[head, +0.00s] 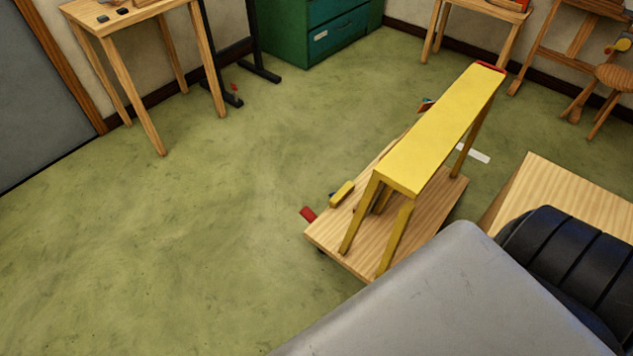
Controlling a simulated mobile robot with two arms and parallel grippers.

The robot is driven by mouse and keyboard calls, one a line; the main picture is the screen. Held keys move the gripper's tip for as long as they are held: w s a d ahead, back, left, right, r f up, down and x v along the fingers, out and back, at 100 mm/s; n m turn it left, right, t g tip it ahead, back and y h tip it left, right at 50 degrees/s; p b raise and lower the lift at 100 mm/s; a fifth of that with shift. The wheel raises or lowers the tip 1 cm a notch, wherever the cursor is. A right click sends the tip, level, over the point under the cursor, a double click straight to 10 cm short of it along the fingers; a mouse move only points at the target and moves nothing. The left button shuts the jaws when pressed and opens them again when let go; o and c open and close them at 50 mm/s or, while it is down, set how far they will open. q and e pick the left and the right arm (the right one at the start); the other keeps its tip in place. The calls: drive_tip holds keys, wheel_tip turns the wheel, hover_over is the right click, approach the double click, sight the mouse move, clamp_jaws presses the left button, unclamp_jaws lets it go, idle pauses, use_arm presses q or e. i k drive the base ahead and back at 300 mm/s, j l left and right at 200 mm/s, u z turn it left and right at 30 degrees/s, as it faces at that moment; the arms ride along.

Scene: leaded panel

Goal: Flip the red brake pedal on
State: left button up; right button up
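A small red pedal (308,214) sticks out at the left corner of a low wooden platform (340,242), close to the floor. It looks tilted, but it is too small to tell its exact position. A yellow bench-like stand (440,130) with several legs stands on the platform. A small yellow block (342,194) sits at the platform's left edge, just above the red pedal. A small red and blue piece (426,105) shows beside the far end of the platform, partly hidden by the yellow top. Neither gripper is in view.
Open green floor (190,240) lies left of the platform. A wooden table (125,18) stands at the upper left, a green cabinet (325,30) at the back. A light wooden surface (575,190) lies at the right. A wooden stool (612,78) stands at the far right.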

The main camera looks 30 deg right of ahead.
sight(306, 212)
drive_tip(key=i+z, duration=0.5)
drive_tip(key=i+j+z, duration=0.25)
drive_tip(key=z, duration=0.2)
drive_tip(key=i+j+z, duration=0.3)
drive_tip(key=z, duration=0.2)
drive_tip(key=k+j+z, duration=0.2)
drive_tip(key=j, duration=0.15)
drive_tip(key=k+j+z, duration=0.15)
drive_tip(key=j, duration=0.2)
drive_tip(key=k+j+z, duration=0.2)
drive_tip(key=i+j, duration=0.05)
drive_tip(key=j, duration=0.05)
